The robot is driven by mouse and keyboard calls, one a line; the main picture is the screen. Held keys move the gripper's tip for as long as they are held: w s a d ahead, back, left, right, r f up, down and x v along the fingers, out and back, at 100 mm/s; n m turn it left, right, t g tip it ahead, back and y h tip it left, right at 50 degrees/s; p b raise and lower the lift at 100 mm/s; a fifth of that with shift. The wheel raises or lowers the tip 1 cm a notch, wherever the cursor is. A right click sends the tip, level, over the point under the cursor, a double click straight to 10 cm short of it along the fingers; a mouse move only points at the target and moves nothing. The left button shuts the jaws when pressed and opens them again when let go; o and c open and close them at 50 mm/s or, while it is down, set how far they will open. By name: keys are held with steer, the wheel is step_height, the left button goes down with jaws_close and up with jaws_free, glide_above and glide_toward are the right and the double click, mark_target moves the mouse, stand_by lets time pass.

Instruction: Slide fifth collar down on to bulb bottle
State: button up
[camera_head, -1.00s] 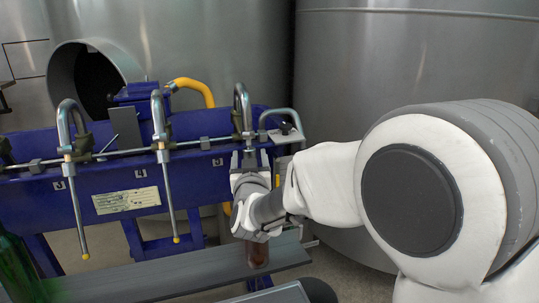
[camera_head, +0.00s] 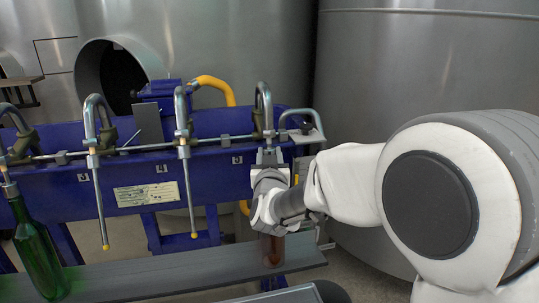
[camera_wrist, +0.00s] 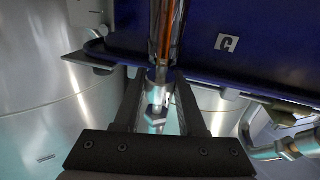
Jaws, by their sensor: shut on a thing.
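The bulb bottle (camera_head: 272,250) is reddish-brown and stands upright on the grey shelf, under the rightmost spout (camera_head: 263,105) in the head view. My gripper (camera_head: 268,180) is at this spout, above the bottle, and hides the bottle's upper part. In the wrist view my gripper (camera_wrist: 155,75) has its two dark fingers on either side of a shiny metal piece (camera_wrist: 156,115), apparently the fifth collar. The gripper is shut on it. I cannot tell whether the collar touches the bottle's mouth.
A green bottle (camera_head: 38,250) stands under a spout at the left. Two spouts (camera_head: 187,150) between hang free over the grey shelf (camera_head: 150,278). The blue machine frame (camera_head: 225,170) is close behind my gripper. Large steel tanks (camera_head: 420,60) stand behind.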

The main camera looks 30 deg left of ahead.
step_height(320, 180, down, 2)
steer(key=shift+s+d+b, duration=0.1)
steer(key=shift+s+b, duration=0.05)
steer(key=shift+b, duration=0.6)
steer(key=o, duration=0.8)
steer(key=shift+c, duration=0.2)
steer(key=shift+r, duration=0.1)
steer(key=p+v, duration=0.2)
steer(key=v, duration=1.5)
steer(key=shift+s+d, duration=0.15)
steer(key=shift+s, duration=0.05)
steer(key=shift+w, duration=0.1)
